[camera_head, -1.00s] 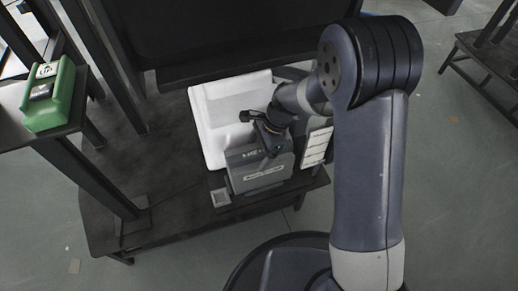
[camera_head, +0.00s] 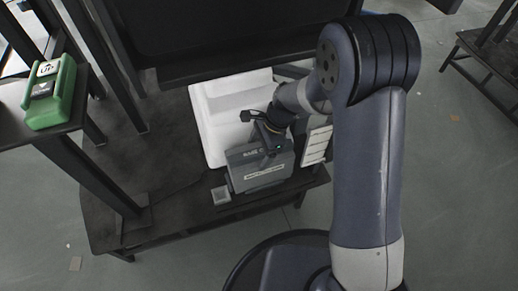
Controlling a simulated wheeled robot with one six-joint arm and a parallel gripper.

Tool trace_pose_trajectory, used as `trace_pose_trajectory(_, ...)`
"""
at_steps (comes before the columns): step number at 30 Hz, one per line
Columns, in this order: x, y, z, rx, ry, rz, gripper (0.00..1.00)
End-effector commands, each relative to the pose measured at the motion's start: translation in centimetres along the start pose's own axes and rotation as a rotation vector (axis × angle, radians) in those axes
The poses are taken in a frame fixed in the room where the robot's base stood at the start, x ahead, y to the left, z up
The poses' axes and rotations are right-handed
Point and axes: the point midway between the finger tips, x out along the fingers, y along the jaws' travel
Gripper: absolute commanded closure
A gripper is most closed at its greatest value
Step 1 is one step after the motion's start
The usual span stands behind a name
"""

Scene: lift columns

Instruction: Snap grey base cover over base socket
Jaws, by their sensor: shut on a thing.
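The grey base cover (camera_head: 258,178) is a boxy grey piece with a pale label on its front face. It is at the front of the white foam tray (camera_head: 205,115), low over the dark table. My gripper (camera_head: 268,135) is at the cover's top edge and shut on it. My wrist hides part of the cover's top. I cannot tell for sure which part is the base socket, nor whether the cover touches the table.
A green box with two buttons (camera_head: 50,95) sits on a side table at the left. A dark upright column (camera_head: 100,150) stands left of the tray. A white labelled panel (camera_head: 316,146) is right of the cover. A dark panel (camera_head: 210,30) fills the back.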

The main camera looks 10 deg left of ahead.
Motion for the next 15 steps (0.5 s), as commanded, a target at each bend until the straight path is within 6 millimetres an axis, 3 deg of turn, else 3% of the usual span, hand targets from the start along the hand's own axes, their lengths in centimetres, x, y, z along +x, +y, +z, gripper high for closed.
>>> trace_pose_trajectory(14, 0.09, -0.03, -0.04, 0.000, 0.001, -0.001, 0.66)
trace_pose_trajectory(15, 0.09, -0.03, -0.04, 0.000, 0.001, -0.001, 0.17)
